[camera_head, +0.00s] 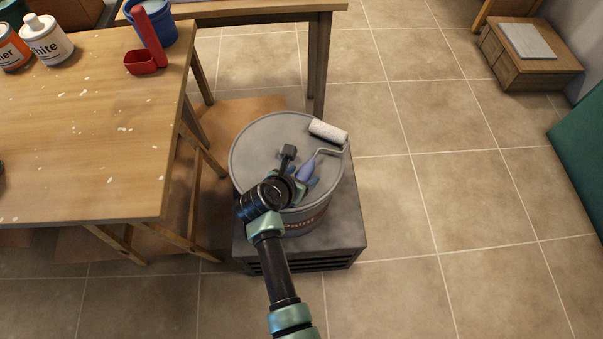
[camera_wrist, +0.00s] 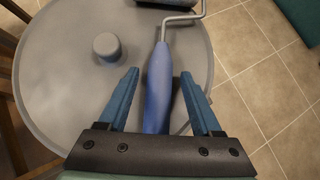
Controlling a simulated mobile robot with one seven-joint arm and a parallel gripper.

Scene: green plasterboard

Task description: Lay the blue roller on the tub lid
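The roller has a blue handle (camera_wrist: 158,85), a bent wire frame and a pale, speckled sleeve (camera_head: 328,131). It lies over the round grey tub lid (camera_head: 258,142), with its sleeve at the lid's far right edge and the wire bend reaching past the rim. My gripper (camera_head: 308,182) is over the right part of the lid. In the wrist view my gripper (camera_wrist: 158,74) is open, with one blue finger on each side of the handle and gaps visible between. Whether the handle touches the lid there is hard to tell.
A grey knob (camera_wrist: 107,46) stands up from the lid, left of the handle. The tub sits on a dark crate-like base (camera_head: 348,225). A wooden table (camera_head: 90,150) with paint pots stands at left. Tiled floor (camera_head: 460,200) to the right is clear.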

